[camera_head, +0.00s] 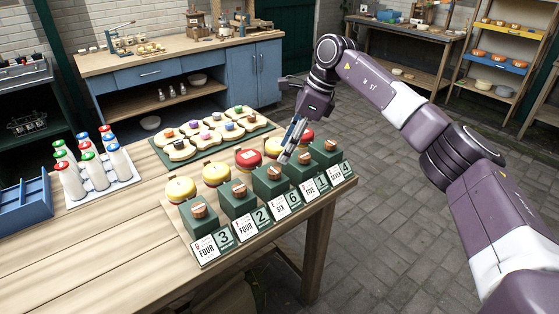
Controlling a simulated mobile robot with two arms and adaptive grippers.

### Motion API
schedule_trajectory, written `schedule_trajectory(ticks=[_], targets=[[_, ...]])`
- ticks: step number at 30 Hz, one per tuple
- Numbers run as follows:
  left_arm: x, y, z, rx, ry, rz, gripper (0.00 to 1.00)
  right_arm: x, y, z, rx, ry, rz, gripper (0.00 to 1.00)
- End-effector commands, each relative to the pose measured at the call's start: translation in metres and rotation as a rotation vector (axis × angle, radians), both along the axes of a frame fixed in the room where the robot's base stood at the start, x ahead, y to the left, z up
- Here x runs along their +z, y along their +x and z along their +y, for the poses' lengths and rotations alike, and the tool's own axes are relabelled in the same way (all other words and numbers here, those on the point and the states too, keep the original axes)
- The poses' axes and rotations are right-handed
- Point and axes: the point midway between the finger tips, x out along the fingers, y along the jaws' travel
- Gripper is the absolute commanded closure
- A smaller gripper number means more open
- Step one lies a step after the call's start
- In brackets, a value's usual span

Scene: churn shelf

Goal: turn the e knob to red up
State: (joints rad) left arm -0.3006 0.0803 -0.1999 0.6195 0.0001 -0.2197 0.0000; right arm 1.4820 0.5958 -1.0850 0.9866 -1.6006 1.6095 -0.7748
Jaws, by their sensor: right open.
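A row of green blocks with round copper-brown knobs stands at the table's right edge: the first knob (198,210), second knob (239,190), third knob (273,171), fourth knob (304,157) and last knob (330,145). No letter is readable, so I cannot tell which is the e knob. Behind the row are a yellow disc (181,189), another yellow disc (216,173) and red discs (248,159). My right gripper (285,157) is open and points down between the third and fourth knobs, close above or behind them. Contact cannot be told. My left gripper is out of view.
Cards with numbers and words (206,249) line the front of the blocks. A green tray (262,131) of pale pieces with coloured tops lies behind. White bottles (71,181) with coloured caps and a blue crate (22,204) stand left. The front left tabletop (100,255) is clear.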

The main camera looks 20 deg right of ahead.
Motion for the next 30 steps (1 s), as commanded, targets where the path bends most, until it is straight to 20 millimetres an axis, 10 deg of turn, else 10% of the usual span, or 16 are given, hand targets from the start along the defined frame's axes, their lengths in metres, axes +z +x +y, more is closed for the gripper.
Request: schedule_trajectory(ticks=[9, 30], targets=[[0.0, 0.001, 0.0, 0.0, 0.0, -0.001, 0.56, 0.042, -0.007, -0.016, 0.0, 0.001, 0.0, 0.56], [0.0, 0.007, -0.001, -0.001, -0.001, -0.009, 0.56, 0.045, -0.008, -0.017, 0.0, 0.0, 0.001, 0.56]])
